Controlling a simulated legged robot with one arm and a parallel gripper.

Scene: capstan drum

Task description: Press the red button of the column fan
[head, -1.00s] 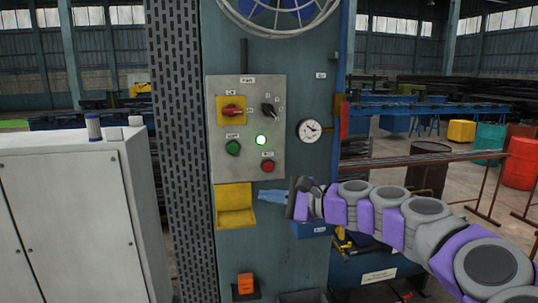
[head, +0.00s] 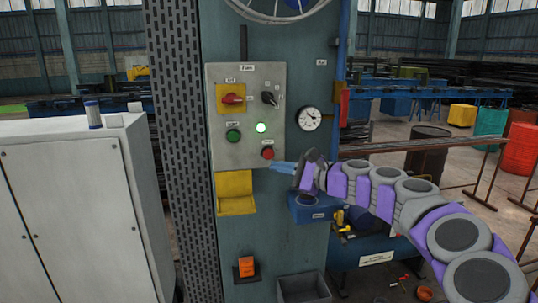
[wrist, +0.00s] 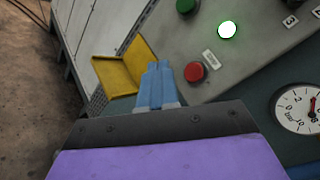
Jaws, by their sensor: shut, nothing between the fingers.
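The red button (head: 267,153) is at the lower right of a grey control panel (head: 219,148) on the teal column (head: 280,240). In the wrist view the red button (wrist: 194,71) is just right of my fingertips, with a label above it. My gripper (head: 273,167) is shut and empty, its blue fingers just below the button in the head view. In the wrist view my gripper (wrist: 158,68) points up toward the panel's lower edge. I cannot tell whether the fingertips touch the panel. The fan (head: 280,8) shows partly at the top.
A green button (head: 233,136), a lit green lamp (head: 261,128), a red rotary switch on yellow (head: 232,99) and a black selector (head: 269,98) share the panel. A yellow tray (head: 236,207) is below it. A gauge (head: 309,119) is to the right.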

